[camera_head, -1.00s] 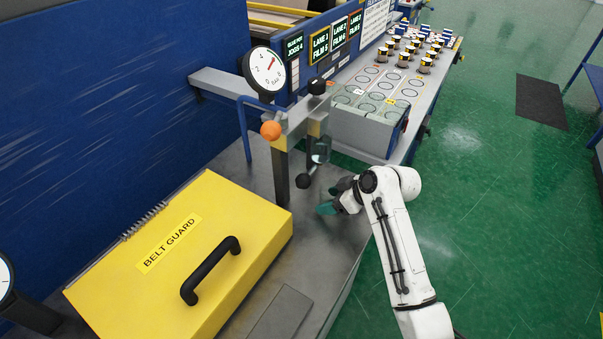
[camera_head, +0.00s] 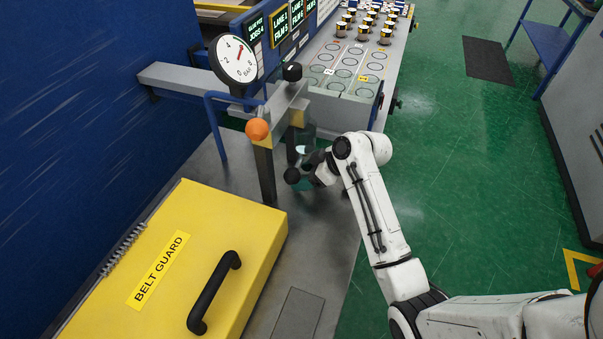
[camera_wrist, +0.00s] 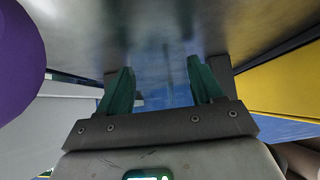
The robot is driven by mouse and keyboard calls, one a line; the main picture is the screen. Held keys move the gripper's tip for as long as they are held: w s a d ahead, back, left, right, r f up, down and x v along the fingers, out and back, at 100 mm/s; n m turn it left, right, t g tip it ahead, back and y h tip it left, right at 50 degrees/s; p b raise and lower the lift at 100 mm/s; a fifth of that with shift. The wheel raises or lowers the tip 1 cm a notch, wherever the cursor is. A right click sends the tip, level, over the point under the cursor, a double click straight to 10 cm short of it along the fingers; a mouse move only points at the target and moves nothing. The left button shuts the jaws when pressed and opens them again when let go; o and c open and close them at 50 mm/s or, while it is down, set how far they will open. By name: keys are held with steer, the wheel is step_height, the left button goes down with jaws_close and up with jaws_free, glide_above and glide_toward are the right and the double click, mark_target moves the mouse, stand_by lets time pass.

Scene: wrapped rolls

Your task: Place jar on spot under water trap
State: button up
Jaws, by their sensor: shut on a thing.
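My gripper (camera_head: 304,180) is low beside the metal bench, just under and in front of the water trap (camera_head: 302,149), a small clear bowl below the pipework. In the wrist view its two teal fingers (camera_wrist: 162,82) stand apart, with a faint, clear, jar-like thing (camera_wrist: 167,78) between them. The gripper is shut on this jar. The jar's outline is hard to make out in the head view, where the fingers, a black knob and the wrist cover it. I cannot tell whether its base touches the bench. The spot under the trap is hidden.
A black knob (camera_head: 292,176) and an orange ball (camera_head: 257,129) stick out close to my gripper. A metal post (camera_head: 265,178) stands left of it. The yellow belt guard (camera_head: 180,265) fills the left front. A gauge (camera_head: 234,60) stands behind.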

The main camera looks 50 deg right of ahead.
steer(key=shift+w+a+f, duration=0.1)
steer(key=o, duration=1.2)
steer(key=v, duration=1.2)
steer(key=shift+b, duration=0.3)
